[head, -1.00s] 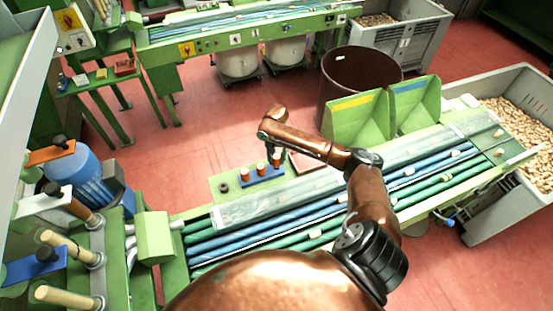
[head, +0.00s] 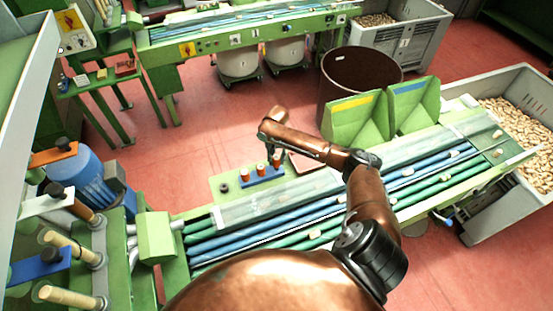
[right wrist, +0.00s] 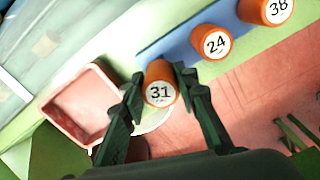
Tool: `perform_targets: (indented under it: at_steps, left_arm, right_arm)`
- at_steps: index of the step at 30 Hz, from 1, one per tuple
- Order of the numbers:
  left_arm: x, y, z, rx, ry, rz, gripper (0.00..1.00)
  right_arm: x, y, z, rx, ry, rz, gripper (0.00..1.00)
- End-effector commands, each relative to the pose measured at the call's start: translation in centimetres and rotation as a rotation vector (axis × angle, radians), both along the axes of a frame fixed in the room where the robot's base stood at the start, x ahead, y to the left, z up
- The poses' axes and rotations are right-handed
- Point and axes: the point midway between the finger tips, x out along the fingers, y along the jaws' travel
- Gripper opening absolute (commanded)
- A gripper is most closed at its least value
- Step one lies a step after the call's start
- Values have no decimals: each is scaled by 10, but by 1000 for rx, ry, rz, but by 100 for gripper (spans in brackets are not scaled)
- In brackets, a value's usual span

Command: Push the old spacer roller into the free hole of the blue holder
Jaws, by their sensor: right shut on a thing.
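My right gripper (right wrist: 166,88) is shut on an orange roller (right wrist: 160,86) with a white top marked 31. The blue holder (right wrist: 178,46) lies just beyond it and carries orange rollers marked 24 (right wrist: 212,42) and 38 (right wrist: 270,10). In the head view the right gripper (head: 276,158) is at the right end of the blue holder (head: 262,177), with two orange-topped rollers to its left. The held roller stands in line with them; its lower end is hidden, so I cannot tell how deep it sits. My left gripper is not in view.
A reddish tray (right wrist: 82,105) lies beside the right gripper. A dark ring (head: 224,187) lies left of the holder on the green surface. The conveyor with blue and green rollers (head: 250,232) runs in front. A brown bin (head: 350,85) and green hoppers (head: 357,117) stand behind.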

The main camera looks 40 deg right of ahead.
Motion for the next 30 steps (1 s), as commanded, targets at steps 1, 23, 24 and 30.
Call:
perform_targets:
  at_steps: [1, 23, 24, 30]
  left_arm:
    - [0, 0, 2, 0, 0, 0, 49]
    - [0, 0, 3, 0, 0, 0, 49]
    - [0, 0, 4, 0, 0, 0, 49]
    - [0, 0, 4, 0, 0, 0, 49]
  right_arm:
    - [0, 0, 1, 0, 0, 0, 2]
    - [0, 1, -4, 1, 0, 1, 2]
    - [0, 1, -4, 1, -1, 1, 2]
    - [0, 1, -7, 1, -1, 1, 2]
